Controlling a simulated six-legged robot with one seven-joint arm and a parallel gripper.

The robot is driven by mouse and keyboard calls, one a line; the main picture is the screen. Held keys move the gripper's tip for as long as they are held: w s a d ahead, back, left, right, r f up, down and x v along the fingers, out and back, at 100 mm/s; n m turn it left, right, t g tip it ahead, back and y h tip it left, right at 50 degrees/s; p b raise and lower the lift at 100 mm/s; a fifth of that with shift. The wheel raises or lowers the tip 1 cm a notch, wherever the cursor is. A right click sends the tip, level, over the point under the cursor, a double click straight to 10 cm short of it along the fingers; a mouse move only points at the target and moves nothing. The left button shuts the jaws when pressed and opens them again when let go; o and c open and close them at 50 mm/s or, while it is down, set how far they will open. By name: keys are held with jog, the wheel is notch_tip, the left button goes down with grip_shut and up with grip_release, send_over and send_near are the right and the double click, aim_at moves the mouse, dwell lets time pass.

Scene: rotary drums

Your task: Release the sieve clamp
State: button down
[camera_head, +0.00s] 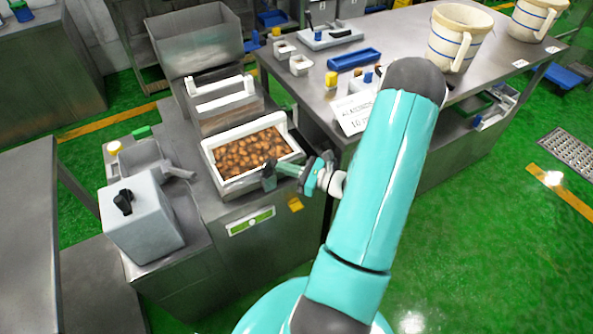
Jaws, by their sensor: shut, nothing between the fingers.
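A white-rimmed sieve tray (211,158) full of brown nut-like pieces (250,150) sits on top of a grey steel machine (225,208). My gripper (269,177) is at the tray's front right rim, with its fingers shut and nothing seen between them. The fingers overlap the rim in this view, and I cannot tell whether they touch it. No separate sieve clamp can be made out; my gripper and wrist cover part of the rim's front right corner.
A grey box with a black knob (140,217) stands at the machine's left. A steel hopper (200,42) is behind. A steel table (408,40) to the right holds cream jugs (455,35), a blue tray (354,59) and a white sign (353,112).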

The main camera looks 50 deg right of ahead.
jog(key=shift+w, duration=0.2)
jog(key=shift+w+d, duration=0.15)
jog(key=shift+w, duration=0.05)
jog(key=shift+s+d, duration=0.1)
dwell(0.3)
jog(key=d+v, duration=0.1)
jog(key=v, duration=1.2)
jog(key=shift+d, duration=0.5)
